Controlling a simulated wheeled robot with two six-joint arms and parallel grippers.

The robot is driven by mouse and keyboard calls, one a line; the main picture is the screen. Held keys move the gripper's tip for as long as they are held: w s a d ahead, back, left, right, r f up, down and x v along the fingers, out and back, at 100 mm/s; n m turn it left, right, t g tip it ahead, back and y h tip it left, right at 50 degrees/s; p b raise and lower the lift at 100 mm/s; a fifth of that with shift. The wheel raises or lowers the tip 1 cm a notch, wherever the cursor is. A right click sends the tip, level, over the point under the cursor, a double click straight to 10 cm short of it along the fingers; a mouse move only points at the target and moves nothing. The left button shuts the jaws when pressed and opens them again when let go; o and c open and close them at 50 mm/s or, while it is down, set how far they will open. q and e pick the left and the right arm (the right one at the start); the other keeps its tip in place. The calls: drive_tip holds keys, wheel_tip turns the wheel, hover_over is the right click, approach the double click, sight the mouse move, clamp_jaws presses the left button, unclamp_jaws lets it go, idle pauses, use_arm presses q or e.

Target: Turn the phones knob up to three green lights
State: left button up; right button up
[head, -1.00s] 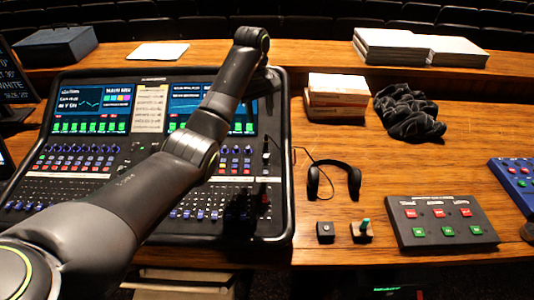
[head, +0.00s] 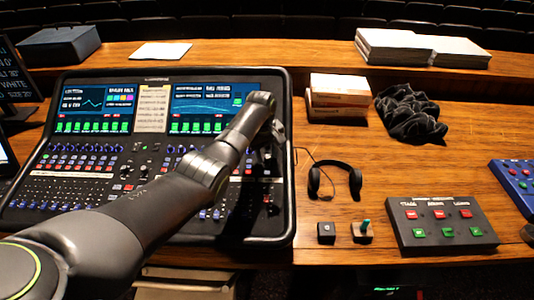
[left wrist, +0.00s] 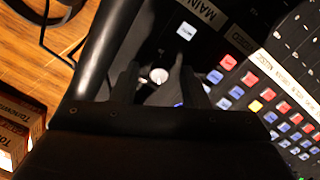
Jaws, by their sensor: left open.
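The mixing desk (head: 70,228) stands at the left in the head view. My left gripper (head: 268,157) is over its right-hand strip, dark against the dark panel. In the left wrist view its two black fingers (left wrist: 160,83) are open, one on each side of a small pale round knob (left wrist: 158,75), apparently the phones knob. I cannot tell whether the fingers touch it. In the head view the arm and gripper hide this knob. No ring of green lights around it can be made out. My right gripper is not in view.
Headphones (head: 313,183) lie right of the desk, with small boxes (head: 338,90) behind them. A black button panel (head: 440,235) is farther right. In the left wrist view, a white-lit button (left wrist: 186,31) and rows of coloured buttons are close to the fingers.

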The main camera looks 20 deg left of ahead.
use_arm(q)
drive_tip(key=shift+c, duration=0.4)
clamp_jaws()
drive_tip(key=shift+m, duration=1.3)
drive_tip(key=m, duration=0.2)
drive_tip(key=shift+w+m, duration=0.1)
drive_tip(key=shift+m, duration=0.2)
drive_tip(key=m, duration=0.3)
drive_tip(key=m+y, duration=0.1)
drive_tip(key=m, duration=0.2)
drive_tip(key=shift+d+g, duration=0.1)
drive_tip(key=shift+g, duration=0.2)
